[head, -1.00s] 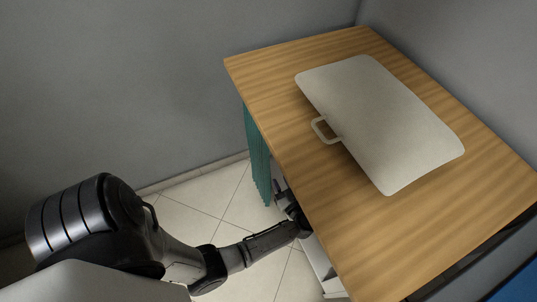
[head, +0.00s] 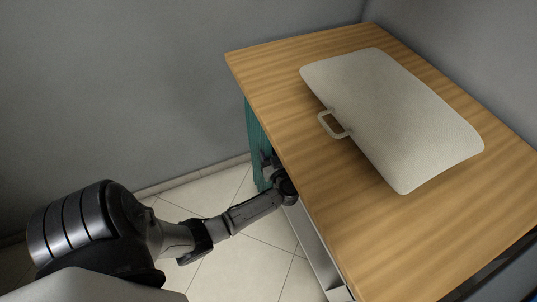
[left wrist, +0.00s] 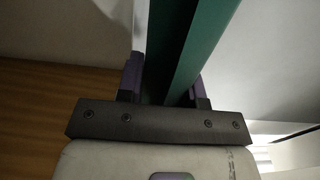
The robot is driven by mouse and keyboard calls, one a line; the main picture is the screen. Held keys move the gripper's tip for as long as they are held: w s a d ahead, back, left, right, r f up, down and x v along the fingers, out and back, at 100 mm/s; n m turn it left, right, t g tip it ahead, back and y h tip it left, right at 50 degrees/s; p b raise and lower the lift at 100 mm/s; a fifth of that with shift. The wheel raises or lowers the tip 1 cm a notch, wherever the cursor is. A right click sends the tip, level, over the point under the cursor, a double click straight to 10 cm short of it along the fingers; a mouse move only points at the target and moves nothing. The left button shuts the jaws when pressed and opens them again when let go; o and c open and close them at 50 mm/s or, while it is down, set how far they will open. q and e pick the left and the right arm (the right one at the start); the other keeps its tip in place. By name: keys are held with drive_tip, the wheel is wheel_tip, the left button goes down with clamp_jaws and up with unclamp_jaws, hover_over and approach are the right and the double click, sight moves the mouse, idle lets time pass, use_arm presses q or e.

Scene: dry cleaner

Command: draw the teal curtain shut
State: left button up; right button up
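The teal curtain (head: 254,138) hangs in a narrow pleated strip below the left edge of the wooden counter, near its far corner. My left gripper (head: 268,170) is at the curtain's near edge, below the counter top and partly hidden by its edge. In the left wrist view the teal curtain (left wrist: 205,35) runs between the two fingers of my left gripper (left wrist: 165,80). The fingers stand apart on either side of it; whether they press on it is not clear. My right gripper is in neither view.
The wooden counter (head: 285,95) overhangs close above my left gripper. A pale case with a handle (head: 395,115) lies on it. A white panel or shelf (head: 318,255) shows under the counter's near side. Tiled floor (head: 230,260) to the left is clear, with a grey wall behind.

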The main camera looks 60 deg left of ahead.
use_arm(q)
clamp_jaws()
idle(0.3)
idle(0.3)
